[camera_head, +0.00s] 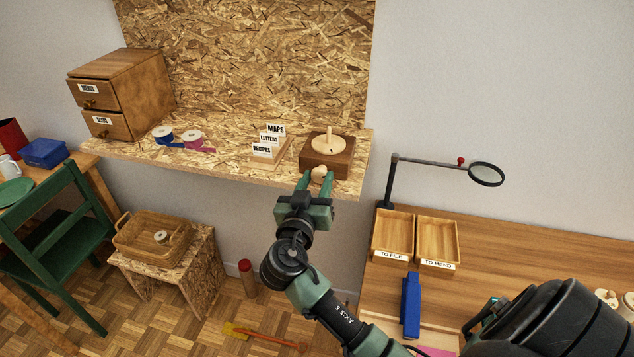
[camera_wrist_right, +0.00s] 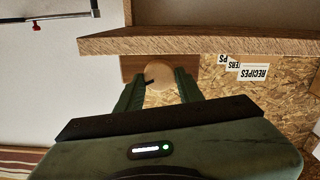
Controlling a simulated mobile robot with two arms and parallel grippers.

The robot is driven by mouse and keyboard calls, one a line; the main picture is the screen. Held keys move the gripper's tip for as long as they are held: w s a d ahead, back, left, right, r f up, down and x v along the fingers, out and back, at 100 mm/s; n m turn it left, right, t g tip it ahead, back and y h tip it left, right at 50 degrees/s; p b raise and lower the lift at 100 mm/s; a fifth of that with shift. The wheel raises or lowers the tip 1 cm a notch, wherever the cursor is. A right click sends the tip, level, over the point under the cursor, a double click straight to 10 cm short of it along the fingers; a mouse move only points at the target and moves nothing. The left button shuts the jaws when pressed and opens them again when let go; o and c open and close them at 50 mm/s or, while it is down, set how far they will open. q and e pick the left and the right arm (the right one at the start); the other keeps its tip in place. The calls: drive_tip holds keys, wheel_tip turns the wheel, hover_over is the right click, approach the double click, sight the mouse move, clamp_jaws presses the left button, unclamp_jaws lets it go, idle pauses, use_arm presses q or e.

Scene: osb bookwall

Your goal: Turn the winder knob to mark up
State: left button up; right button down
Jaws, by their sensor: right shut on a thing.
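The winder (camera_head: 327,155) is a brown wooden block with a pale disc and short peg on top, at the right end of the chipboard shelf. Its round pale knob (camera_head: 319,174) is on the front face. The knob also shows in the right wrist view (camera_wrist_right: 168,82), with a dark mark (camera_wrist_right: 150,83) at its left side in that picture. My right gripper (camera_head: 317,180) is shut on the knob, one green finger on each side. The fingers hide part of the knob's edges.
Card dividers (camera_head: 268,147) stand left of the winder on the shelf (camera_head: 230,170), with ribbon rolls and a small drawer cabinet (camera_head: 122,92) further left. A magnifier (camera_head: 486,174) and two trays (camera_head: 394,235) are on the desk to the right. The shelf edge is close to my gripper.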

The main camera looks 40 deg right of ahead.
drive_tip(key=shift+n, duration=2.5)
drive_tip(key=c, duration=0.9)
unclamp_jaws()
